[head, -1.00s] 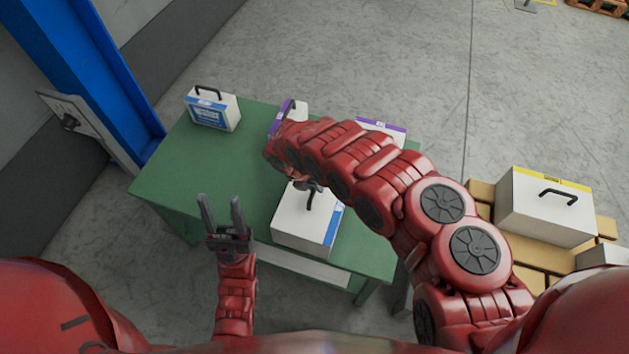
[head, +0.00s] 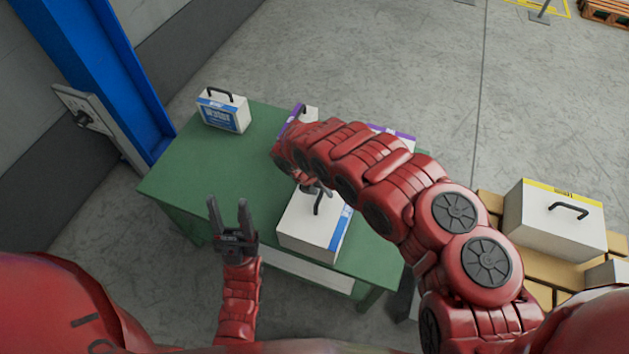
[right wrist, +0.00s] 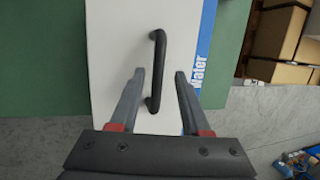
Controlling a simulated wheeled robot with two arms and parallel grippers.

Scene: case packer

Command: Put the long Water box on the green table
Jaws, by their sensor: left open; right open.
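The long white Water box (head: 305,232) with a blue stripe and black handle lies on the green table (head: 185,175), near its front edge. It also shows in the right wrist view (right wrist: 120,60), with "Water" on the blue strip. My right gripper (right wrist: 160,72) is open, its fingertips on either side of the handle's near part. In the head view my right arm hides much of that gripper. I cannot tell whether the fingers touch the handle. My left gripper (head: 227,200) is open and empty, left of the box near the table's front edge.
A smaller blue-labelled box (head: 223,112) stands at the table's back left. Two purple-striped boxes, one of them here (head: 392,136), are partly hidden behind my right arm. A yellow-striped box (head: 555,222) sits on brown cartons at the right. The table's left middle is clear.

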